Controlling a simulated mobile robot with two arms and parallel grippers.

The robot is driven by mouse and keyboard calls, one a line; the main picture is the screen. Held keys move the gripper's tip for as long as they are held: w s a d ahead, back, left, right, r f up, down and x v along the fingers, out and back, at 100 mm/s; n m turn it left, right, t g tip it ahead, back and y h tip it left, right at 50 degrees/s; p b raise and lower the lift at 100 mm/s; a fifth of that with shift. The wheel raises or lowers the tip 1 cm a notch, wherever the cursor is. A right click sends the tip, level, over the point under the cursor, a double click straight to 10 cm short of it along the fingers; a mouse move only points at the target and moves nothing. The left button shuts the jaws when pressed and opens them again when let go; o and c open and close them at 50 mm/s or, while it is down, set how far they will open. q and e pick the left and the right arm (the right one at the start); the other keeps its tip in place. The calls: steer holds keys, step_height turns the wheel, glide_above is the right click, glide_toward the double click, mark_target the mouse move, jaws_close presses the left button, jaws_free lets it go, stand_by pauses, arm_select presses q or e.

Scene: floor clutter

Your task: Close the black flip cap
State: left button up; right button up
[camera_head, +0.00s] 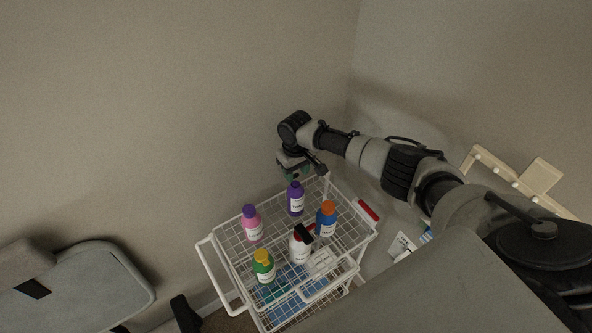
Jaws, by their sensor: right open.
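A white bottle (298,251) stands in the top basket of a white wire cart (217,262). Its black flip cap (303,232) is a dark piece slanting up at the top of the bottle. It looks raised, but it is too small to tell its exact angle. My right arm comes in from the right, and my right gripper (298,172) is open above the far edge of the cart, behind the purple bottle and apart from the white bottle. The fingertips are small and partly unclear. My left gripper is not in view.
Around the white bottle stand a purple bottle (296,202), a pink bottle (252,229), a blue bottle with an orange cap (326,222) and a green bottle with a yellow cap (263,270). A grey chair (95,285) is at the left. Walls close off the back.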

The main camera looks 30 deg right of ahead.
steer(key=shift+f, duration=0.25)
